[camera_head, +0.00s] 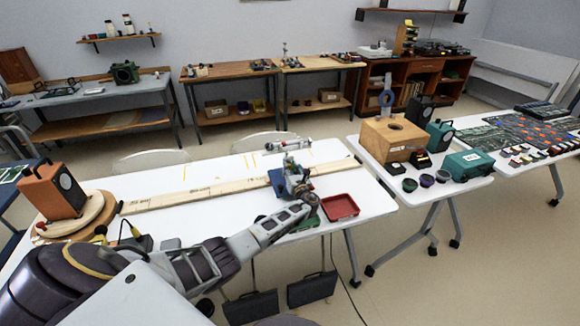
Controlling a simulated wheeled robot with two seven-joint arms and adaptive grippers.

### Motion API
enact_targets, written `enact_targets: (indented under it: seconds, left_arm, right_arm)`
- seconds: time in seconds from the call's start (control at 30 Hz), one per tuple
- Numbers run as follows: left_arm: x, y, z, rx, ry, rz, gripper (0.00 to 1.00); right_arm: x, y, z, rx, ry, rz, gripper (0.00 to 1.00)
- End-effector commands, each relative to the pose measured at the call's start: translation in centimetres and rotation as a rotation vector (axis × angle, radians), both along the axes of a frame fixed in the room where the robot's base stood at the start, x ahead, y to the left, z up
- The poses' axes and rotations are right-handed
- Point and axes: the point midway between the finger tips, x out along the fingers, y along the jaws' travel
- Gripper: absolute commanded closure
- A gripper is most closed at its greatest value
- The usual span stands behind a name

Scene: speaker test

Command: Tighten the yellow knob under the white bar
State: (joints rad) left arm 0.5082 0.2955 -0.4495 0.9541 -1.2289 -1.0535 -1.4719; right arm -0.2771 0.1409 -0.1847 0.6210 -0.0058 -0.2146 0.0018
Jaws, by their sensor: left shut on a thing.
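My left arm comes in from the lower left. Its gripper (307,201) is at the near lower side of the device, below the bar, and is shut on a small part there. The yellow knob itself cannot be made out; the gripper and the device seem to hide it. My right gripper is out of view.
A red tray (341,206) is close right of my gripper. A long wooden plank (203,191) runs across the table behind it. An orange speaker box (53,191) stands on round wooden discs at the left. A wooden box (394,138) stands on the right table.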

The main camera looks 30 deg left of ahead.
Motion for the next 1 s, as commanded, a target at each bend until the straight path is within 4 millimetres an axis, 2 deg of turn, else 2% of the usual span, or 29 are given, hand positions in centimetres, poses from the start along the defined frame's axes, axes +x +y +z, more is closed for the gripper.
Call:
enact_targets:
  seconds: [0.1, 0.43, 0.73, 1.0]
  left_arm:
    - [0.0, -0.1, 0.2, 0.05, 0.062, -0.001, 0.98]
    - [0.1, -0.2, 0.0, 0.181, 0.215, -0.001, 0.98]
    - [0.1, -0.2, -0.1, 0.243, 0.287, -0.001, 0.98]
    - [0.1, -0.2, -0.2, 0.251, 0.296, -0.001, 0.98]
  right_arm:
    - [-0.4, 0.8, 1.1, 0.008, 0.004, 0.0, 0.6]
    - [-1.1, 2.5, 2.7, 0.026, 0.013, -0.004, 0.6]
    - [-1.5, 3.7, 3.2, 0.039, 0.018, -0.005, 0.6]
    - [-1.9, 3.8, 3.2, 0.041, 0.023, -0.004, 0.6]
